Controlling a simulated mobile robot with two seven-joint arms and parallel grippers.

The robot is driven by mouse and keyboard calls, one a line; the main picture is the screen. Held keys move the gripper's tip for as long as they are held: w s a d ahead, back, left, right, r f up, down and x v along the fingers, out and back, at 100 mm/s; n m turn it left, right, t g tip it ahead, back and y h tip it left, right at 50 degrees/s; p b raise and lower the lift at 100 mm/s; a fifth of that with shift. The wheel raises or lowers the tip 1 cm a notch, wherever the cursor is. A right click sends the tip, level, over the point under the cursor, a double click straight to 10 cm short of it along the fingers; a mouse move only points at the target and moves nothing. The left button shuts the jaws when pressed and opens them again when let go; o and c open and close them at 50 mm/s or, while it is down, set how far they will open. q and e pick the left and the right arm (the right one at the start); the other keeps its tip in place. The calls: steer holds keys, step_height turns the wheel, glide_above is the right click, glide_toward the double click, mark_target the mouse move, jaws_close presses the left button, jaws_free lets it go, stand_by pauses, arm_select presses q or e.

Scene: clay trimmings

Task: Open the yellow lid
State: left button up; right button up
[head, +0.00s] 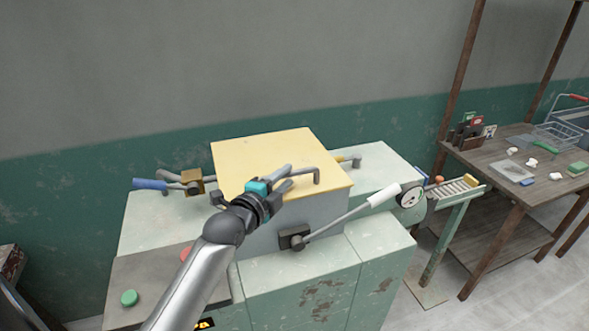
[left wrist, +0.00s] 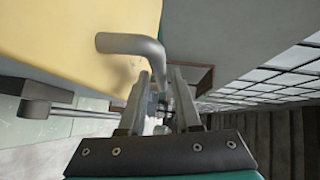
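The yellow lid (head: 255,150) lies flat and closed on top of a grey box (head: 330,212) in the head view. It fills the upper left of the left wrist view (left wrist: 60,35). A bent grey bar handle (head: 316,174) stands on its right front part; it also shows in the left wrist view (left wrist: 128,45). My left gripper (head: 290,178) is above the lid at this handle, fingers pointing right. Its fingers (left wrist: 160,78) are apart, with the handle's bend at their tips. Whether they touch it I cannot tell. My right gripper is out of view.
A white-gripped lever (head: 345,217) slants up right in front of the box. A blue-gripped lever (head: 160,185) is on the left. A green button (head: 129,298) sits on the front left panel. A cluttered wooden table (head: 490,165) stands at the right.

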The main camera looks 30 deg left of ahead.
mark_target(294, 169)
arm_select(q)
steer(key=shift+w+a+f, duration=0.1)
steer(key=shift+w+f, duration=0.1)
steer(key=shift+w, duration=1.1)
steer(key=shift+w+a+f, duration=0.1)
steer(key=shift+w+f, duration=0.05)
steer(key=shift+w, duration=1.1)
steer(key=shift+c, duration=0.2)
jaws_close()
